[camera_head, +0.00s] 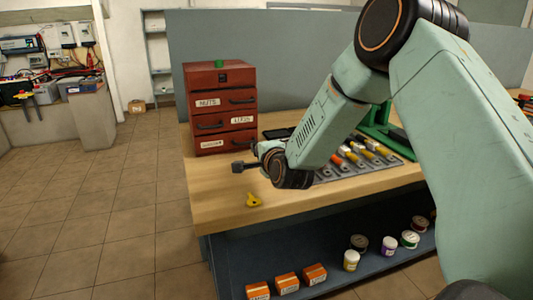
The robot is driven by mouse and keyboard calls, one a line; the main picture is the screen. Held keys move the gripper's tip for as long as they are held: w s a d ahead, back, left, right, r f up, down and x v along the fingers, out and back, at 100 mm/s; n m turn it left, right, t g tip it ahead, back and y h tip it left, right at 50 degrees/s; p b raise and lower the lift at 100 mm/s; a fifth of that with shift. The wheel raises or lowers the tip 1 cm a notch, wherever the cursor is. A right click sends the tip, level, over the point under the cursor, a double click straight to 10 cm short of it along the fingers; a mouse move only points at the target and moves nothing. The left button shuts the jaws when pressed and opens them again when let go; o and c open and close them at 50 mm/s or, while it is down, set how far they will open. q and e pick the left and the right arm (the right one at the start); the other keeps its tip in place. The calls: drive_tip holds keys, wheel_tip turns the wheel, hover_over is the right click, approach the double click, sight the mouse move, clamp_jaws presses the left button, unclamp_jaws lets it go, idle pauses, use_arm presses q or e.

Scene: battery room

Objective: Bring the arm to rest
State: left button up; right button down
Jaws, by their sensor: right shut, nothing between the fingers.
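My right arm comes in from the right, bent over the workbench (300,199). Its gripper (239,167) is shut and empty, pointing left above the bench top, in front of the red drawer cabinet (221,92). A small yellow object (253,199) lies on the bench below the gripper, apart from it. The arm hides part of the bench behind it. My left gripper is not in view.
A grey tray (362,165) with several orange- and yellow-handled tools lies behind my arm, near a green stand (385,132). The tiled floor (110,215) at left is clear.

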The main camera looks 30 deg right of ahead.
drive_tip(key=p+v, duration=0.1)
drive_tip(key=v, duration=0.5)
drive_tip(key=shift+s+a, duration=0.1)
drive_tip(key=shift+f, duration=0.1)
drive_tip(key=shift+f, duration=0.1)
